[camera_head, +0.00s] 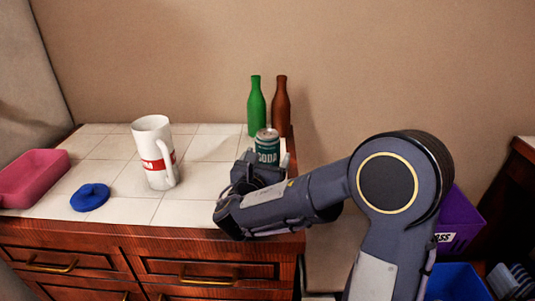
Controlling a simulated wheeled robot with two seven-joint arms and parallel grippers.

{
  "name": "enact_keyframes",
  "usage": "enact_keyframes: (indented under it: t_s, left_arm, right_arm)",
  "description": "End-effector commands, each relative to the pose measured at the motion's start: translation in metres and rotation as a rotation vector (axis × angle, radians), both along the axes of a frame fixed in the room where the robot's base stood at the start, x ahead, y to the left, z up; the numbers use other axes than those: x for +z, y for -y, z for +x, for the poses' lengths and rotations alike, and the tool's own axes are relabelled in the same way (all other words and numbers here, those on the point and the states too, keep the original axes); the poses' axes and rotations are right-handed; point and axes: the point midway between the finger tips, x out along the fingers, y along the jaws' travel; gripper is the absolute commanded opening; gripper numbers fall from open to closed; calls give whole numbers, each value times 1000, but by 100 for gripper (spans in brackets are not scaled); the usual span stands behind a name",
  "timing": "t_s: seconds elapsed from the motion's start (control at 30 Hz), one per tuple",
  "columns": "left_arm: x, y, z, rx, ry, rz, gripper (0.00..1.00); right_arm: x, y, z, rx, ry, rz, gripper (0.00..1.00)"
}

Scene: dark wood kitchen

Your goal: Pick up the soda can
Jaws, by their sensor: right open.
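The soda can (267,147) is dark green with a pale top and the word SODA on it. It stands upright near the right end of the white tiled counter. My right gripper (265,165) is at the can, in front of its lower part. The gripper is open, with a finger showing at each side of the can. The can's lower part is hidden behind the gripper and wrist. My left gripper is not in view.
A green bottle (256,107) and a brown bottle (281,107) stand just behind the can. A white and red mug (153,148), a blue object (90,197) and a pink tray (32,178) are to the left. A purple bin (460,222) stands right of the counter.

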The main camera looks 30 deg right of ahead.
Motion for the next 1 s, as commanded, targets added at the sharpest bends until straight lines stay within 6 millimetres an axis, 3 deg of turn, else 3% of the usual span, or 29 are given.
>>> enact_keyframes:
  t_s: [0.17, 0.47, 0.83, 1.0]
  left_arm:
    - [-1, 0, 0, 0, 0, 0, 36]
    - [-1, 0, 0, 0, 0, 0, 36]
    - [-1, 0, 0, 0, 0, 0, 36]
    - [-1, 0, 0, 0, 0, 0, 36]
  right_arm:
    - [-1, 18, 17, -2, -1, -1, 80]
    - [0, 21, 21, 1, -1, -1, 80]
    - [0, 21, 20, 1, -1, 0, 33]
    - [0, 21, 20, 1, -1, -1, 30]
